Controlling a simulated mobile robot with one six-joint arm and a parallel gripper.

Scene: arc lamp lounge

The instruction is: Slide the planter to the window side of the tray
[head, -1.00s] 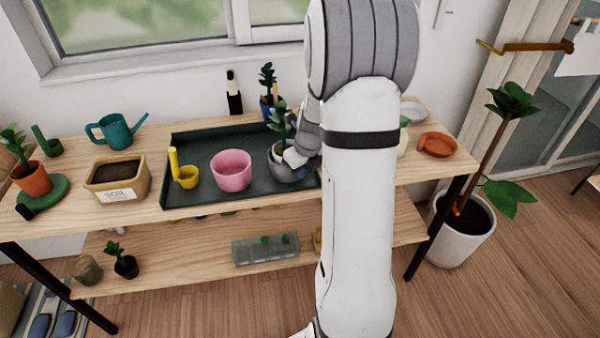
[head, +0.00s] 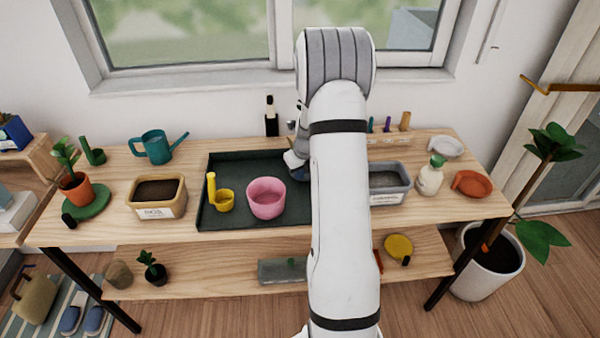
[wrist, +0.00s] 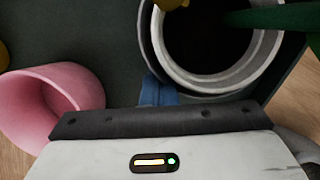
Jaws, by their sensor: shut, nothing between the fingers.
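The planter (wrist: 215,82) shows in the wrist view as a round pot with a pale double rim, a dark inside and a green stem at the upper right. In the head view my arm covers nearly all of it. My gripper (wrist: 158,92) is shut and empty, its blue fingertips low beside the planter's outer wall; whether they touch it I cannot tell. In the head view the dark green tray (head: 232,165) lies on the bench below the window (head: 190,35). A pink pot (head: 265,198) stands on it, and also shows in the wrist view (wrist: 50,100).
A yellow cup with an upright handle (head: 223,200) stands left of the pink pot. A soil box (head: 157,197) is left of the tray; a grey box (head: 388,185) and a cream bottle (head: 430,178) are right. A dark bottle (head: 271,118) stands behind.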

